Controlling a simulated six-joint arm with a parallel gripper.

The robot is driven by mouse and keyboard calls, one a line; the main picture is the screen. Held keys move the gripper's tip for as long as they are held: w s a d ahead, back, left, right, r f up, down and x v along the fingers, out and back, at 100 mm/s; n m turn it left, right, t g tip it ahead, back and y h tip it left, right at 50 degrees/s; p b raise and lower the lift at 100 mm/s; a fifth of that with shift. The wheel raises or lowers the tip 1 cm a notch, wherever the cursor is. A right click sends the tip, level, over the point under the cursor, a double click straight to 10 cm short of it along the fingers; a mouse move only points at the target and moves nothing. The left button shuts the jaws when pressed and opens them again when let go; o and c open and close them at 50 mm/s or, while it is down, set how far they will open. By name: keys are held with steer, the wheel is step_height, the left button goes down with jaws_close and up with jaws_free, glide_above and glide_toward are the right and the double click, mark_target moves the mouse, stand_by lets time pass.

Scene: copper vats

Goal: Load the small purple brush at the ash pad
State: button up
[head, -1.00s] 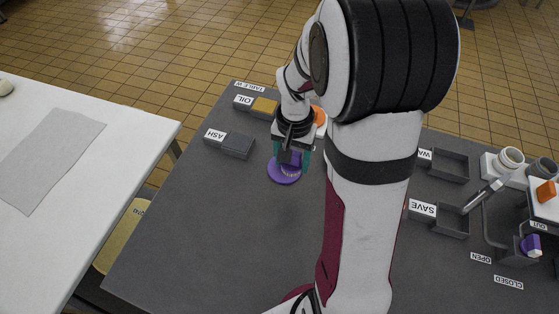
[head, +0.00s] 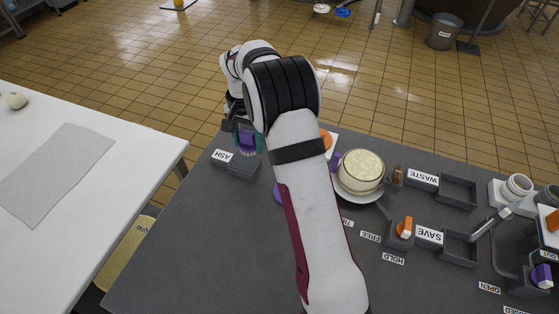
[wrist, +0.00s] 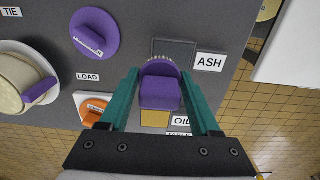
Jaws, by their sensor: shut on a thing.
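My gripper (wrist: 159,78) is shut on the small purple brush (wrist: 160,94), held between its teal fingers; pale bristles show at its far end. In the head view the brush (head: 247,138) and my gripper (head: 248,144) are at the far left of the dark table. The ash pad (wrist: 175,51) is a dark grey square beside the ASH label. In the wrist view the brush's bristle end overlaps its near edge; I cannot tell whether they touch. In the head view the pad (head: 241,162) lies just in front of the gripper.
A purple disc (wrist: 96,34) lies beside the LOAD label. A yellow oil pad (wrist: 155,118) lies beneath the brush in the wrist view. An orange item (wrist: 94,109), and a cream-filled vessel (head: 361,170) on a plate, stand nearby. A white table (head: 95,170) is at left.

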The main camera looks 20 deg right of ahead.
mark_target(245, 163)
steer(key=shift+w+a+f, duration=0.3)
steer(key=shift+w+a, duration=0.4)
steer(key=shift+w, duration=0.25)
steer(key=shift+f, duration=2.8)
steer(key=shift+f, duration=0.65)
steer(key=shift+r, duration=3.6)
